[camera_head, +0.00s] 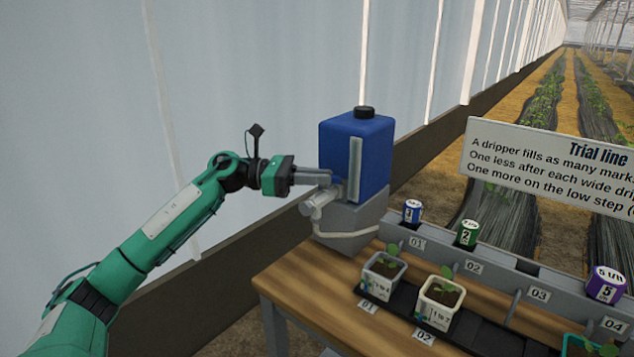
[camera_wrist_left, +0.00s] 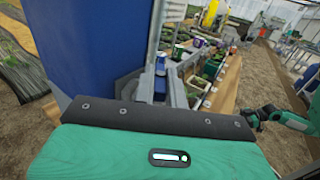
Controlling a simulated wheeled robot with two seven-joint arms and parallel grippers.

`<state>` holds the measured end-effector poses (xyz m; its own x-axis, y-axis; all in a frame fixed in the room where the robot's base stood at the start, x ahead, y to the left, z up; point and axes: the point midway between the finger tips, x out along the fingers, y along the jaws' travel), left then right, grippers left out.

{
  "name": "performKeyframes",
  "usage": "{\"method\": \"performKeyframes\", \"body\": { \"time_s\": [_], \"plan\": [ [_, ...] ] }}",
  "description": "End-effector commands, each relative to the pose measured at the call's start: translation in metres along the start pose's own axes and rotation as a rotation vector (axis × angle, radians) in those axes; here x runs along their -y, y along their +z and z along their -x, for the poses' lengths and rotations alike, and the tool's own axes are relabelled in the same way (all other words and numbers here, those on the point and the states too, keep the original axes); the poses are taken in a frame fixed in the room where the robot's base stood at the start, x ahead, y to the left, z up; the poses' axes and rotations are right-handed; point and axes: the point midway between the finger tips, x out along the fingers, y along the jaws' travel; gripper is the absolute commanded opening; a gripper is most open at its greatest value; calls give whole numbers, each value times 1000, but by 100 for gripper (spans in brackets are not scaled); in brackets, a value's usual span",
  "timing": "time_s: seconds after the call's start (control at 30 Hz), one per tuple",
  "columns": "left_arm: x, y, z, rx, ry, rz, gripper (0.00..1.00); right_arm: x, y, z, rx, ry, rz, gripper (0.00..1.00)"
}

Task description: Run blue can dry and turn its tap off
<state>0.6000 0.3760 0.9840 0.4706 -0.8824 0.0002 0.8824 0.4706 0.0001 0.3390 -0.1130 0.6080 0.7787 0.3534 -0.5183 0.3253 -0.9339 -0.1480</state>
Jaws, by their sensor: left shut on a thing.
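The blue can (camera_head: 362,150) stands upright on a grey stand (camera_head: 352,218), with a black cap on top and a pale level strip down its front. Its level is too small to read. Its tap (camera_head: 318,203) is a pale grey body low on the can's left side, with a blue part beside the fingertips. My left gripper (camera_head: 326,180) is shut on the tap's handle, which the fingers mostly hide. The can also fills the left of the wrist view (camera_wrist_left: 85,45). My right gripper (camera_wrist_left: 254,118) shows small at the wrist view's right edge, its jaws unclear.
A grey rail (camera_head: 500,272) holds blue, green and purple drippers above numbered slots. Potted seedlings (camera_head: 441,293) stand in a black tray on the wooden table (camera_head: 300,280). A pale hose loops under the tap. A "Trial line" sign (camera_head: 550,165) stands behind.

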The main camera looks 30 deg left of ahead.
Motion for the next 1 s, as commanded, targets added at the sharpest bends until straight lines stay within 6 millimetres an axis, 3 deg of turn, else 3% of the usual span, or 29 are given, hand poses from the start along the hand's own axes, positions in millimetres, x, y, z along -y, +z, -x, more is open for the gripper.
{"method": "performKeyframes", "body": {
  "time_s": [0.6,1.0],
  "plan": [
    [-8,2,-2,5,-422,-3,0,17,-5,-7,-144,-43,-16,36],
    [-9,1,-2,2,-543,-1,0,18,-7,-7,-163,-47,-18,36]
  ]
}}
